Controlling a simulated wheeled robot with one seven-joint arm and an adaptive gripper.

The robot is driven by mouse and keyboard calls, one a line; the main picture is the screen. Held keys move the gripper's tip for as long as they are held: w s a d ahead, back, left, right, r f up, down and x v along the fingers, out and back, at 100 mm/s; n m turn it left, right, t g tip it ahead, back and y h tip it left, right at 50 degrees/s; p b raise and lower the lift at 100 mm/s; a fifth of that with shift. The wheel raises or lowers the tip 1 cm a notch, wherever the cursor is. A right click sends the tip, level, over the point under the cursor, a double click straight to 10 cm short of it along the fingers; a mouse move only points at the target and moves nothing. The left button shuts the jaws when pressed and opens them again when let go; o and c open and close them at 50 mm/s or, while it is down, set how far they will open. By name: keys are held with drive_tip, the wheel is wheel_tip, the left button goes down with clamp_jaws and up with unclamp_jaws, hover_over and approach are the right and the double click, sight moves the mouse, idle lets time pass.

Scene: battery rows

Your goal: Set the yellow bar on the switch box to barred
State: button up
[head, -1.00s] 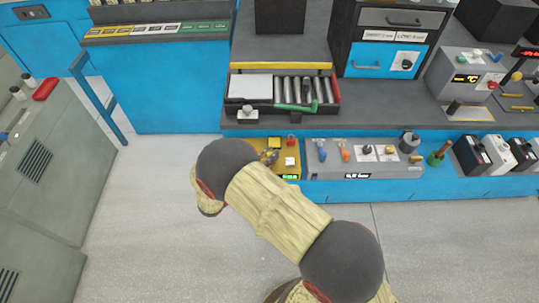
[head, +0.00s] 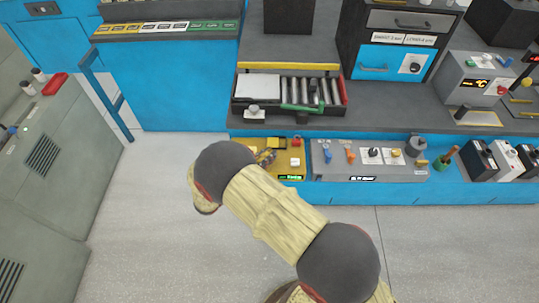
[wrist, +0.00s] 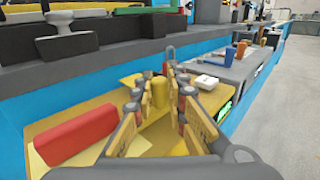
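The yellow switch box (head: 267,172) stands at the front of the blue bench in the head view, partly hidden by my arm. It has a white button (head: 294,162) and a green display (head: 291,177). In the wrist view, a yellow upright piece (wrist: 158,90), which may be the bar, stands between the fingers of my gripper (wrist: 163,95). The fingers are apart; contact with the piece cannot be told. A red block (wrist: 80,135) lies left of them, and the white button (wrist: 207,82) is beyond on the right. My gripper (head: 266,157) is small and partly hidden in the head view.
A grey panel (head: 335,172) with blue and orange levers and knobs adjoins on the right. A roller tray (head: 240,103) stands behind on the bench. Battery-like boxes (head: 502,158) stand at the right. The floor (head: 150,230) in front is clear.

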drive_tip(key=o, duration=0.5)
drive_tip(key=shift+a, duration=0.1)
drive_tip(key=v, duration=1.2)
